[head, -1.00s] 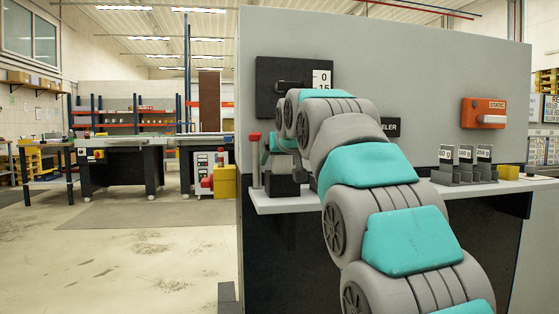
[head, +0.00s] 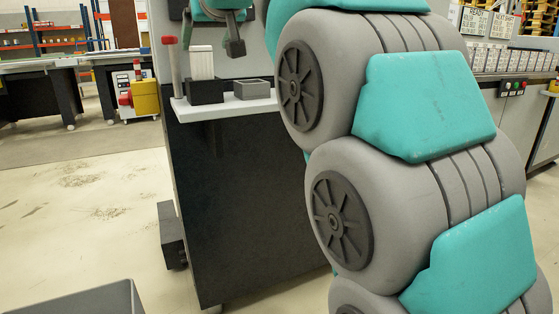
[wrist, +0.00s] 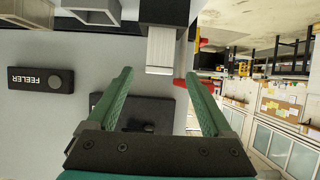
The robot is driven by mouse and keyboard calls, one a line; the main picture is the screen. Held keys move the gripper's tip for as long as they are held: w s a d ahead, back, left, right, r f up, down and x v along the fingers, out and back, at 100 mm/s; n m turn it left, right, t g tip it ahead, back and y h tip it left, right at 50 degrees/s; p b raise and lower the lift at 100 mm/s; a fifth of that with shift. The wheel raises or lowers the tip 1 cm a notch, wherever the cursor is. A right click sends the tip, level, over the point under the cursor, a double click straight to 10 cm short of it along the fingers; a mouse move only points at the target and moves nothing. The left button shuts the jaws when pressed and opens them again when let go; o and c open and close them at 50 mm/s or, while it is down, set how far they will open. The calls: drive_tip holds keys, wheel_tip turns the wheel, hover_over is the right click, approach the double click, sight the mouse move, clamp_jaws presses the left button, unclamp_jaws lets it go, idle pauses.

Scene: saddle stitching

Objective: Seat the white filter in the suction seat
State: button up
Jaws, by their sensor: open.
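The white filter (head: 202,62), a ribbed white block, stands upright in a black holder (head: 206,92) on the shelf in the head view. It also shows in the wrist view (wrist: 161,48), inverted, with its holder (wrist: 165,12). My gripper (head: 211,40) is just above the filter, open and empty. In the wrist view, its two green fingers (wrist: 159,74) spread apart, with the filter beyond their tips and roughly between them. I see no clear gap or contact there. I cannot tell for sure which part is the suction seat.
A small grey tray (head: 253,88) stands right of the holder on the narrow white shelf (head: 225,108). A red-topped post (head: 171,62) is close on the left.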

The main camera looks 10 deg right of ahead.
drive_tip(key=s+d+f+m+g+h, duration=0.15)
drive_tip(key=s+d+f, duration=0.25)
drive_tip(key=f, duration=0.5)
drive_tip(key=s+d+f+g+h, duration=0.1)
drive_tip(key=s+d+f+g, duration=0.3)
drive_tip(key=f, duration=0.5)
drive_tip(key=s+d+f+m+g+h, duration=0.1)
drive_tip(key=s+d+f, duration=0.35)
drive_tip(key=f, duration=0.45)
drive_tip(key=s+d+f+g, duration=0.2)
drive_tip(key=s+f+g, duration=0.2)
drive_tip(key=s+f, duration=0.7)
drive_tip(key=s+d+f+g, duration=0.3)
drive_tip(key=s+f, duration=0.8)
drive_tip(key=s, duration=0.7)
drive_tip(key=shift+f+m+g, duration=0.15)
drive_tip(key=shift+m+g, duration=0.2)
